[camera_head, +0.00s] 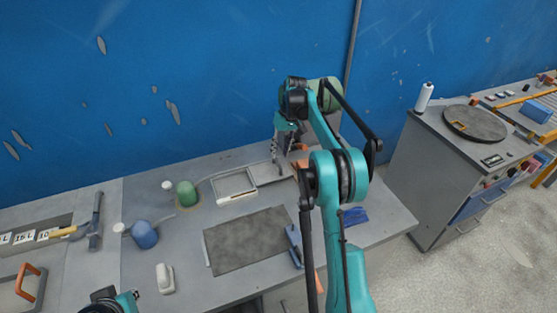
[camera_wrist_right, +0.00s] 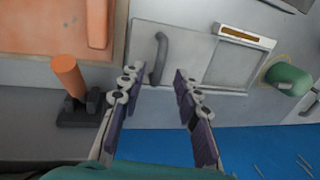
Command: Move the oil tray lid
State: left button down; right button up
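The oil tray (camera_head: 235,186) is a light, shallow rectangular tray near the back of the bench. Its flat grey lid (camera_head: 270,173) lies over the part on the right and has a dark curved handle. In the right wrist view, the lid (camera_wrist_right: 188,47) and its handle (camera_wrist_right: 160,57) show just beyond the fingertips. My right gripper (camera_wrist_right: 157,78) is open and empty, its fingers spread either side of the handle's line. In the head view, my right gripper (camera_head: 276,152) hangs over the lid. Only a piece of my left arm shows at the bottom left; its gripper is out of frame.
A green container (camera_head: 187,193) stands left of the tray, and a blue one (camera_head: 144,234) nearer. A dark grey plate (camera_head: 248,240) lies in front. An orange tray (camera_wrist_right: 70,25) and an orange-handled tool (camera_wrist_right: 68,75) lie close to the right gripper. The blue wall is behind.

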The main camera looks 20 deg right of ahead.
jog(key=shift+a+f+b, duration=0.2)
jog(key=shift+f+b, duration=0.05)
jog(key=shift+f, duration=0.65)
jog(key=shift+a+f+b, duration=0.15)
jog(key=shift+f+b, duration=0.1)
jog(key=shift+f, duration=0.65)
jog(key=shift+c, duration=0.2)
grip_shut()
jog(key=a+p, duration=0.1)
jog(key=a, duration=0.8)
jog(key=w+a+p, duration=0.1)
jog(key=a, duration=0.4)
jog(key=shift+a+p, duration=0.2)
jog(key=shift+p, duration=0.1)
jog(key=shift+a, duration=0.45)
jog(key=shift+o, duration=0.2)
grip_release()
jog(key=shift+a, duration=0.1)
jog(key=shift+r, duration=0.1)
